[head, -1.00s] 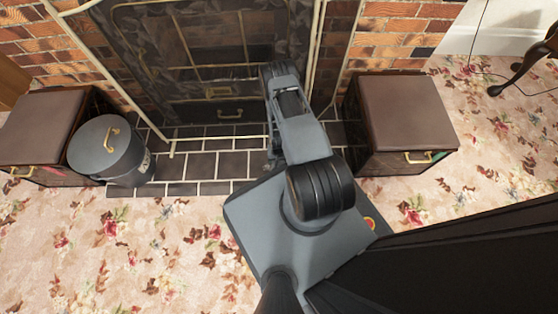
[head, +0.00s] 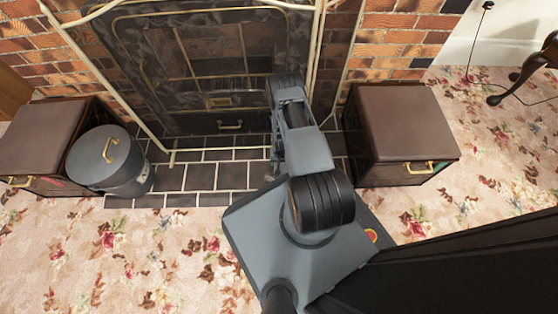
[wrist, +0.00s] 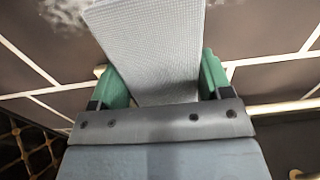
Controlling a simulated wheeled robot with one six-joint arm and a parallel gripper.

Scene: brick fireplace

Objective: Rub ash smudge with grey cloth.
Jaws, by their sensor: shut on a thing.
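The grey cloth (wrist: 155,45), pale and finely woven, is gripped between the green fingers of my gripper (wrist: 158,80) in the wrist view. The cloth widens away from the fingers and runs out of the top of the picture. A whitish ash smudge (wrist: 65,12) lies on the dark hearth tiles and shows beside the cloth at the top. The cloth covers part of that area, and I cannot tell whether it touches the tiles. In the head view my arm hides the cloth and the smudge.
The tiled hearth (head: 200,177) lies before the fireplace screen (head: 215,60). A lidded grey bucket (head: 105,160) and a brown-topped box (head: 50,135) stand at left. Another box (head: 405,120) stands close to the right of my arm. Floral carpet (head: 130,255) is open in front.

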